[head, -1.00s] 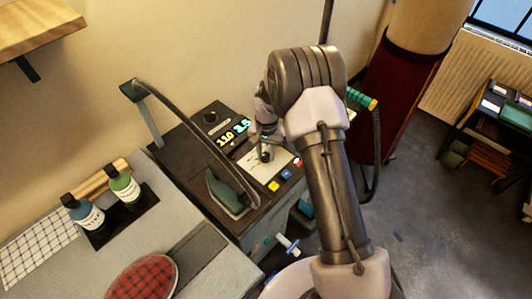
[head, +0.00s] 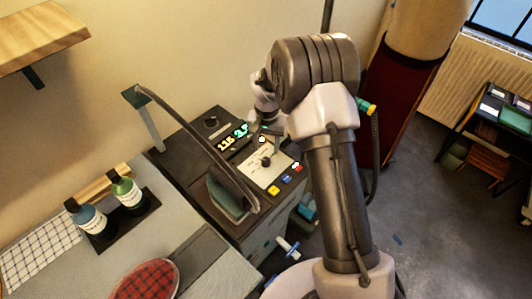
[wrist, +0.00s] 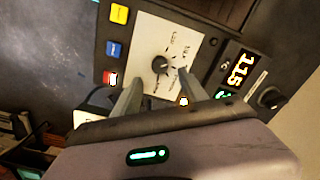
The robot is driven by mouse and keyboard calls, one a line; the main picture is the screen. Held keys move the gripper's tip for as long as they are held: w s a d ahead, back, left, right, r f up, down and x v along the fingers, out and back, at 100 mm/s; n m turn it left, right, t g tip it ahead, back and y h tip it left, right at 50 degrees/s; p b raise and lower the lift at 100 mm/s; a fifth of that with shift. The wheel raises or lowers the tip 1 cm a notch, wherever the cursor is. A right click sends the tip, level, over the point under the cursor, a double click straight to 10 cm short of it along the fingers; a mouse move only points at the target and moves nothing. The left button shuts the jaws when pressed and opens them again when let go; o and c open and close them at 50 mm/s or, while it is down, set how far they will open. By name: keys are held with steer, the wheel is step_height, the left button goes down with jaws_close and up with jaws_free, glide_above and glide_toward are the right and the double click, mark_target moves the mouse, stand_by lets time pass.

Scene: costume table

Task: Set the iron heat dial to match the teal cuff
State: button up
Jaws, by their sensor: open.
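The heat dial, a dark round knob (head: 266,161), sits on a white marked panel (head: 251,168) of the dark console. It also shows in the wrist view (wrist: 160,64), where its pointer setting is too small to read surely. My gripper (wrist: 161,76) is open, its two fingers apart on either side of the dial in that view, and holds nothing. In the head view the gripper is partly hidden by my arm. A yellow readout (wrist: 238,68) shows about 115, beside a teal readout (head: 240,131). I cannot make out a teal cuff for certain.
A teal-sided iron (head: 227,196) stands on the console left of the panel, under a curved dark hose (head: 200,140). Yellow (wrist: 119,13), blue (wrist: 113,48) and red buttons line the panel. Two bottles (head: 127,191) and a red plaid cushion (head: 146,280) are at left.

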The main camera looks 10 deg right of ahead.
mark_target(267, 159)
step_height(267, 159, up, 11)
steer(key=p, duration=0.2)
steer(key=shift+f, duration=0.15)
